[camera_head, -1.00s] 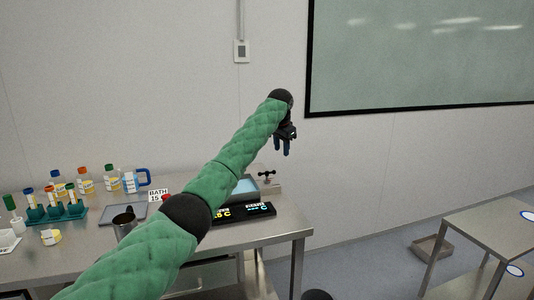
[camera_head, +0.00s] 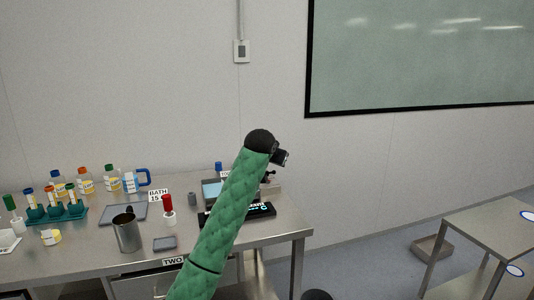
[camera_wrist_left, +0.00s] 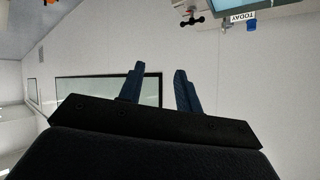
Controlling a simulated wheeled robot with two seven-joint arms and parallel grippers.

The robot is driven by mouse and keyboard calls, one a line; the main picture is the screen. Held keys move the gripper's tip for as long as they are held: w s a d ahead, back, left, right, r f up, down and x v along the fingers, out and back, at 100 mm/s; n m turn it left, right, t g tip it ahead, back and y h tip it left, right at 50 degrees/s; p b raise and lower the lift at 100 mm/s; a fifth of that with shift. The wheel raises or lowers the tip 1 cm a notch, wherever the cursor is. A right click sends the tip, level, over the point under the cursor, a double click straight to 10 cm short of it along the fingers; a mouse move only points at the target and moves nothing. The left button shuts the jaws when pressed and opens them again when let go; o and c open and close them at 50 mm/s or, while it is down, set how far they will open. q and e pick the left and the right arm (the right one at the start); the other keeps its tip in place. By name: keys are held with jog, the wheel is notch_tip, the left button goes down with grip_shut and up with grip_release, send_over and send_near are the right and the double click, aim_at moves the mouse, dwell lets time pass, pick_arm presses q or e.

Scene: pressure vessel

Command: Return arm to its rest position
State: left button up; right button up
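My left arm (camera_head: 232,215), in a green quilted sleeve, rises from the bottom of the head view in front of the bench. Its black wrist (camera_head: 262,141) is above the bench's right part, against the wall behind. The gripper's fingers are mostly hidden behind the wrist in the head view. In the left wrist view my left gripper (camera_wrist_left: 158,68) shows two dark blue fingers apart with nothing between them. My right gripper is not in view.
A steel bench (camera_head: 285,231) bears a water bath (camera_head: 212,190), a metal beaker (camera_head: 127,232), a tube rack (camera_head: 60,214) and several bottles. The arm partly covers a dark display (camera_head: 262,210). A steel table (camera_head: 478,238) stands at right, with floor between. A board (camera_head: 420,55) hangs on the wall.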

pick_arm(q)
jog(key=s+a+f+n+g+y, duration=0.1)
jog(key=s+a+f, duration=0.4)
jog(key=s+f, duration=0.65)
jog(key=s+a+f+n+g, duration=0.1)
jog(key=s+a+f, duration=0.55)
jog(key=f, duration=0.85)
jog(key=s+a+f+n+g+y, duration=0.1)
jog(key=s+a+f, duration=0.3)
jog(key=s+f, duration=0.9)
jog(key=s+a+f+g, duration=0.1)
jog(key=s+f+g, duration=0.1)
jog(key=s+f, duration=0.6)
jog(key=s+a+f+g, duration=0.1)
jog(key=s+f+g, duration=0.1)
jog(key=s+f, duration=0.7)
jog(key=s+a+f+g, duration=0.1)
jog(key=s+f, duration=0.7)
jog(key=s, duration=0.9)
jog(key=shift+s+f+n+g, duration=0.25)
jog(key=shift+f+n+g, duration=0.15)
jog(key=shift+g, duration=0.4)
